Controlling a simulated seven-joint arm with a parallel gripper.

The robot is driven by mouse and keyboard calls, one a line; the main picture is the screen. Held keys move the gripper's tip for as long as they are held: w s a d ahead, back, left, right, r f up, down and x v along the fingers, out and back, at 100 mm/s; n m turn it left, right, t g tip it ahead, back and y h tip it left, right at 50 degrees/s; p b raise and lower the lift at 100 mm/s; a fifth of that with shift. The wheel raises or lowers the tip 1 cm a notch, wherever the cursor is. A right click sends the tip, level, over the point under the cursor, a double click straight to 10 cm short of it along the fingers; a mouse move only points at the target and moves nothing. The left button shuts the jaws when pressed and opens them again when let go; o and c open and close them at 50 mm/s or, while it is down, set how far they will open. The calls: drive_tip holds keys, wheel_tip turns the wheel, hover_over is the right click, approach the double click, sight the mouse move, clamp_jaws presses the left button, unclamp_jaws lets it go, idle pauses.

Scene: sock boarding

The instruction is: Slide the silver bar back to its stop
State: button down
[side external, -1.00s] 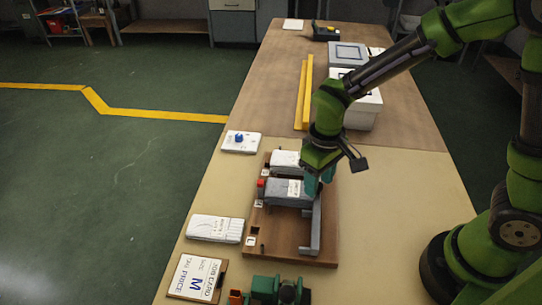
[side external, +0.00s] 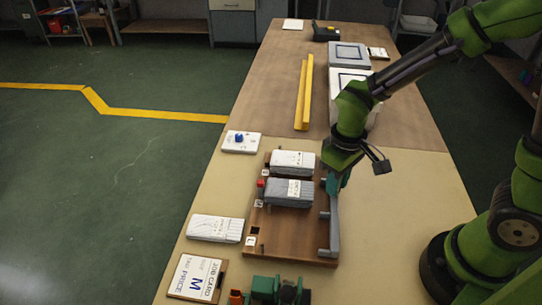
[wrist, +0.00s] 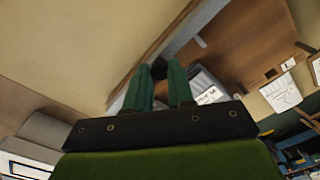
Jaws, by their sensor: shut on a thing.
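The silver bar (side external: 334,228) lies along the right edge of a brown wooden board (side external: 290,248), with short arms pointing left over it. My gripper (side external: 334,188) is at the bar's far part, with its fingers down. In the wrist view my gripper (wrist: 160,76) has its two green fingers either side of a small black knob (wrist: 159,68) beside the grey bar (wrist: 188,32). The grip itself is partly hidden in the side view. A grey folded sock bundle (side external: 288,193) and a white one (side external: 293,162) lie on the board, left of the bar and apart from it.
A red block (side external: 261,184) sits at the grey bundle's left end. Another white bundle (side external: 215,228), a job card marked M (side external: 195,277) and a white plate with a blue knob (side external: 241,142) lie left of the board. Yellow rails (side external: 303,95) and boxes stand behind. Bare table lies right.

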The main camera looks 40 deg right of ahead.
drive_tip(key=shift+s+d, duration=0.15)
drive_tip(key=shift+d, duration=0.05)
drive_tip(key=c, duration=1)
unclamp_jaws()
wheel_tip(320, 180, up, 17)
drive_tip(key=shift+f, duration=0.1)
drive_tip(key=s+d+m+t, duration=0.1)
drive_tip(key=s+t, duration=0.1)
drive_tip(key=s+d+m+t+y, duration=0.1)
drive_tip(key=d+m+t, duration=0.1)
drive_tip(key=s+d+r+m+t+y, duration=0.1)
drive_tip(key=s+m+t, duration=0.1)
drive_tip(key=t, duration=0.1)
drive_tip(key=shift+s+d, duration=0.25)
drive_tip(key=shift+s, duration=0.05)
